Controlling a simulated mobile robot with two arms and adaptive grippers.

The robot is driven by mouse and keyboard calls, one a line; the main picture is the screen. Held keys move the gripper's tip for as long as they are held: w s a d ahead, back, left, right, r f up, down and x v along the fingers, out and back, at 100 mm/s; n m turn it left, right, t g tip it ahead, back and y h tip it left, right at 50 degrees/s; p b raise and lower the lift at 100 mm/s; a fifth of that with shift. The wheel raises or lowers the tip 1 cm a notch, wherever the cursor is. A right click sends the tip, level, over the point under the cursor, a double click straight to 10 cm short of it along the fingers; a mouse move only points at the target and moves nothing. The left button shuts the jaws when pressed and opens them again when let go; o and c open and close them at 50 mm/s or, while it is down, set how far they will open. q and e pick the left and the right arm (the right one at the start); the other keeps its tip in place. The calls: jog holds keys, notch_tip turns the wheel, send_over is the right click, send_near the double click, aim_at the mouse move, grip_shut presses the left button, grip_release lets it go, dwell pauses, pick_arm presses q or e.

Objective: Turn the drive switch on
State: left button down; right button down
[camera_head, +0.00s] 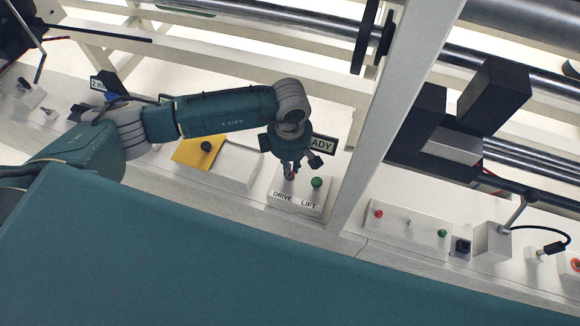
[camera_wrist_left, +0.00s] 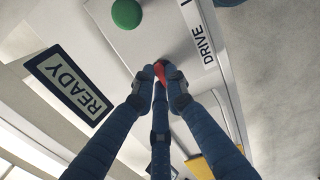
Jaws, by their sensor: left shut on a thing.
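The drive switch (camera_wrist_left: 160,72) shows as a small red tip between my left gripper's fingers in the left wrist view. My left gripper (camera_head: 290,172) points down at the DRIVE side of this plate. In the left wrist view my left gripper (camera_wrist_left: 163,85) has its blue fingers closed around the red switch. The fingers hide most of the switch, so its position cannot be told. My right gripper is not in view.
A READY sign (camera_head: 323,144) is just behind. A white post (camera_head: 400,100) rises to the right. A yellow plate with a black knob (camera_head: 206,147) lies to the left.

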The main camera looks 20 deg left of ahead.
pick_arm(q)
jog(key=n+b, duration=0.2)
jog(key=n, duration=0.2)
jog(key=shift+a+f+n+b, duration=0.1)
jog(key=shift+n+b, duration=0.2)
jog(key=shift+b, duration=0.05)
jog(key=n+b, duration=0.2)
jog(key=n, duration=0.3)
jog(key=shift+a, duration=0.1)
jog(key=n+b, duration=0.1)
jog(key=n, duration=0.3)
jog(key=shift+b, duration=0.3)
jog(key=shift+s+r+n+b, duration=0.15)
jog(key=shift+n+b, duration=0.3)
jog(key=shift+n, duration=1.35)
jog(key=c, duration=1.8)
grip_release()
jog(key=shift+o, duration=0.2)
jog(key=shift+r, duration=0.1)
